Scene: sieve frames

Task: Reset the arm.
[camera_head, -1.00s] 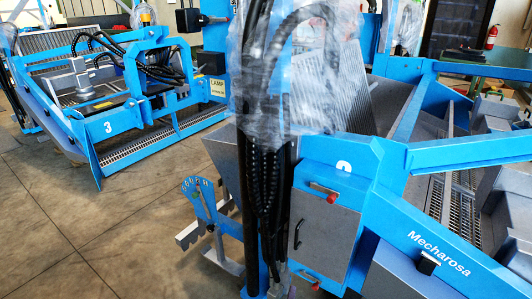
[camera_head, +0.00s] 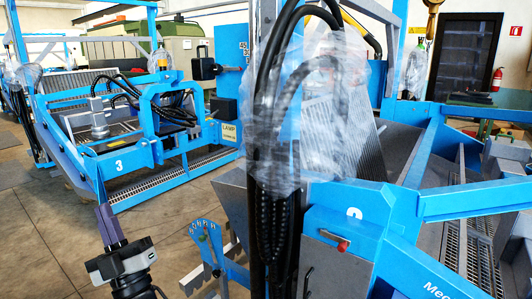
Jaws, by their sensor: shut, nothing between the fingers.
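My gripper (camera_head: 103,208) shows at the lower left, at the end of my black and grey arm. Its purple-grey fingers point up and are closed together, with nothing between them. It is in front of the blue sieve frame marked 3 (camera_head: 120,167) as seen in the picture, and left of the toothed blue bracket (camera_head: 205,240). The fingers appear clear of both. The rest of my arm runs out of the bottom edge.
A large blue machine (camera_head: 390,262) with a red latch fills the right side. Black hoses (camera_head: 268,140) in clear plastic wrap (camera_head: 345,125) rise in the centre. Bare tiled floor (camera_head: 40,225) lies at the left. A fire extinguisher (camera_head: 497,79) hangs at the far right.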

